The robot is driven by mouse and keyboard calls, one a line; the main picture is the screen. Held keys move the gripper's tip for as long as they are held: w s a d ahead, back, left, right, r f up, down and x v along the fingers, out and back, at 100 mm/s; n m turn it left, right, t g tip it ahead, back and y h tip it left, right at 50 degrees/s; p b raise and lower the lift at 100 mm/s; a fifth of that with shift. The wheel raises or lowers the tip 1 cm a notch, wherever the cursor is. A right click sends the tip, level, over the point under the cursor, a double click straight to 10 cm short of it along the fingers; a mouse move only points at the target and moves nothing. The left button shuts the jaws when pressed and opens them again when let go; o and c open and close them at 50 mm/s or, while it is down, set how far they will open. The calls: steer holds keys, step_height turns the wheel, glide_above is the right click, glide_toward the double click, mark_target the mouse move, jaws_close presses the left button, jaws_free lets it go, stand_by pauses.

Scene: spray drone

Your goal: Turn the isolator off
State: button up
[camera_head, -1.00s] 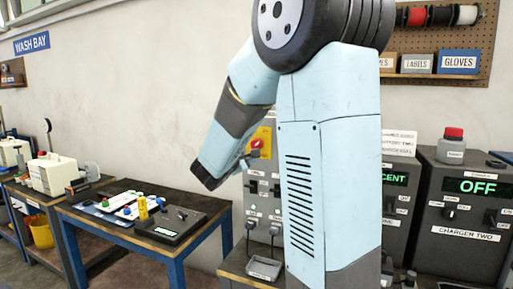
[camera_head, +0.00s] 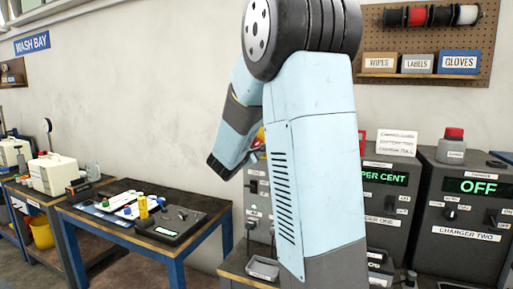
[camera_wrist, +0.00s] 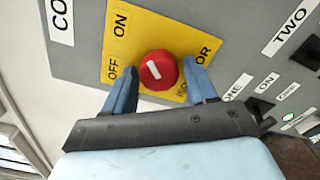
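The isolator is a round red knob (camera_wrist: 158,70) with a short white mark, on a yellow plate (camera_wrist: 125,45) labelled ON and OFF. In the wrist view the white mark lies on the knob's upper left part; I cannot tell which label it points at. My gripper (camera_wrist: 160,84) is open, with one blue finger on each side of the knob and a small gap to each. I cannot tell how deep the fingers reach. In the head view my arm hides the knob, and only a sliver of the yellow plate (camera_head: 261,135) shows beside my gripper (camera_head: 256,156).
The grey panel (camera_wrist: 222,50) carries switches and labels around the plate. Charger two (camera_head: 470,210) reads OFF at the right; the charger beside it is partly behind my arm. A blue-framed bench (camera_head: 150,245) with a dark tray stands at the left.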

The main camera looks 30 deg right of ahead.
steer(key=c, duration=0.7)
steer(key=shift+s+d, duration=0.1)
steer(key=shift+d, duration=0.1)
steer(key=shift+c, duration=0.4)
steer(key=shift+a, duration=0.1)
steer(key=n, duration=0.3)
steer(key=shift+f+n, duration=0.1)
steer(key=shift+n, duration=0.3)
steer(key=n, duration=1)
steer(key=shift+a+n, duration=0.1)
steer(key=shift+n, duration=1.9)
